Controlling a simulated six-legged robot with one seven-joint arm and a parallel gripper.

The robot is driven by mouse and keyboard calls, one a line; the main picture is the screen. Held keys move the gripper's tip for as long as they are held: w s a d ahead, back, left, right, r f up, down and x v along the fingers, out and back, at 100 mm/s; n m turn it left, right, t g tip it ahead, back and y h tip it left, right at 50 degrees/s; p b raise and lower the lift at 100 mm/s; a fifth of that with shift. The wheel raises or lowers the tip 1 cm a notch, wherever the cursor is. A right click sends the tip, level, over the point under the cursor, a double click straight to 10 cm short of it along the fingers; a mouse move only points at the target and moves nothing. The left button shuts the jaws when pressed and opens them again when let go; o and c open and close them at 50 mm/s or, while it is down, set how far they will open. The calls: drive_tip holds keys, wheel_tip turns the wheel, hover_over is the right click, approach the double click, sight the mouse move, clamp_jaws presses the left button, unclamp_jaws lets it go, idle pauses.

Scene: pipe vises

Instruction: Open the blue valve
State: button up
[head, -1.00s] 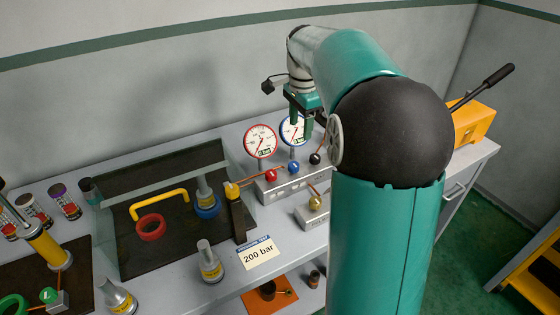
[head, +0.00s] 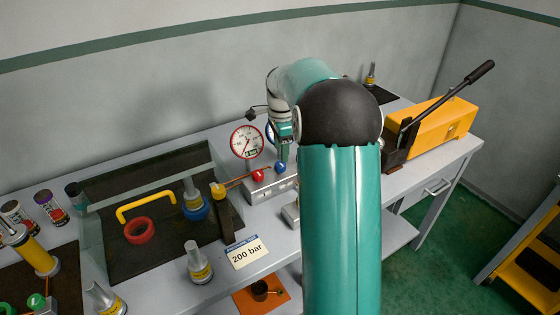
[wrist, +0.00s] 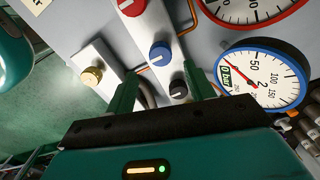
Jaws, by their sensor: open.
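The blue valve knob (head: 280,168) sits on the grey manifold block (head: 262,192), right of the red knob (head: 257,175). In the wrist view the blue knob (wrist: 160,54) has a white pointer mark and lies just beyond the fingertips, roughly between their lines. My gripper (wrist: 161,72) is open and empty, with the black knob (wrist: 178,90) showing between its fingers. In the head view my gripper (head: 283,152) is right above the blue knob. The blue-rimmed gauge (wrist: 262,78) reads near zero.
The red-rimmed gauge (head: 247,142) stands behind the block, close to my gripper. A brass knob (wrist: 92,76) is on a separate small block. A clear screen (head: 150,180) and a yellow handle (head: 146,205) are at left. A yellow pump (head: 435,125) stands at right.

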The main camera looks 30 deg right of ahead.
sight(280, 164)
wheel_tip(280, 164, down, 6)
drive_tip(key=shift+w+r, duration=0.1)
drive_tip(key=shift+r, duration=0.15)
drive_tip(key=c, duration=1)
